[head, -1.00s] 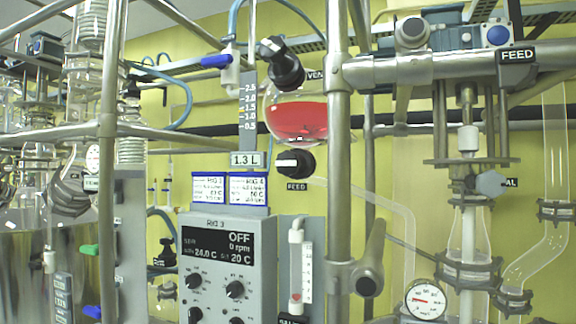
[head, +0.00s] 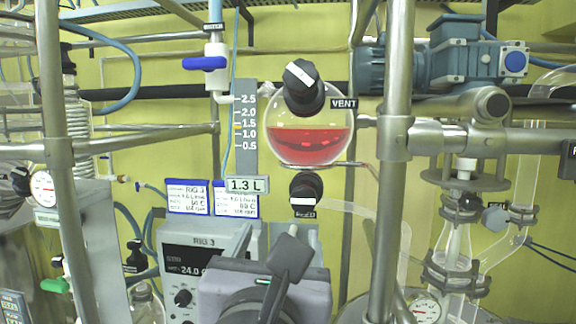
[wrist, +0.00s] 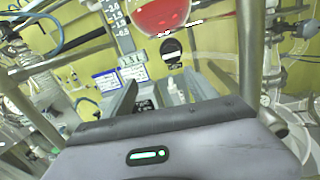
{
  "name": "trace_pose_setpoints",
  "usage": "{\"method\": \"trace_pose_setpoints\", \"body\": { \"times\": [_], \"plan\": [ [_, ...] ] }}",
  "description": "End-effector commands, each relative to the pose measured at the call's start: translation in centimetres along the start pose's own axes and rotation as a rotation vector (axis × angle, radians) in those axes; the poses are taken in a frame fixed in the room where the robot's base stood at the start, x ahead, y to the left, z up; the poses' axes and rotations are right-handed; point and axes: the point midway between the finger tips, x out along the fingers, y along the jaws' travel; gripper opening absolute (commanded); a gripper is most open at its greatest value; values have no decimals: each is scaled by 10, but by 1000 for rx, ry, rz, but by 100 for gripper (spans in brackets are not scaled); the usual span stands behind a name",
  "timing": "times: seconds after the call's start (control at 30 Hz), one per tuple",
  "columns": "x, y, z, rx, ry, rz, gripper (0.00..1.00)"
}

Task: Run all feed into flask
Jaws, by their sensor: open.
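The round glass feed vessel (head: 308,146) holds red liquid in its lower half; it also shows at the top of the wrist view (wrist: 163,14). The black VENT knob (head: 304,88), with a slanted white bar, is in front of its top. The black FEED knob (head: 304,187) is below it, its white bar roughly level; it also shows in the wrist view (wrist: 172,47). A tag reads 1.3 L (head: 247,185) beside a graduated scale (head: 245,130). My gripper (wrist: 165,85) is open and empty, below the FEED knob and apart from it. I cannot make out a receiving flask.
A steel post (head: 393,170) stands right of the vessel, with a horizontal pipe (head: 480,140) leading right. A blue-handled valve (head: 205,63) is upper left. The RIG 3 control box (head: 190,265) is behind my gripper. A pressure gauge (head: 425,307) is low right.

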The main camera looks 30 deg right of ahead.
Motion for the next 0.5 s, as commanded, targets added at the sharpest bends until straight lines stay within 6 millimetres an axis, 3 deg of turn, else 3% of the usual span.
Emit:
{"method": "trace_pose_setpoints", "body": {
  "times": [0.13,0.23,0.5],
  "plan": [
    [0,-12,3,75,22,-68,67],
    [14,-16,2,78,21,-77,67],
    [88,-22,0,70,24,-79,67]
  ]
}}
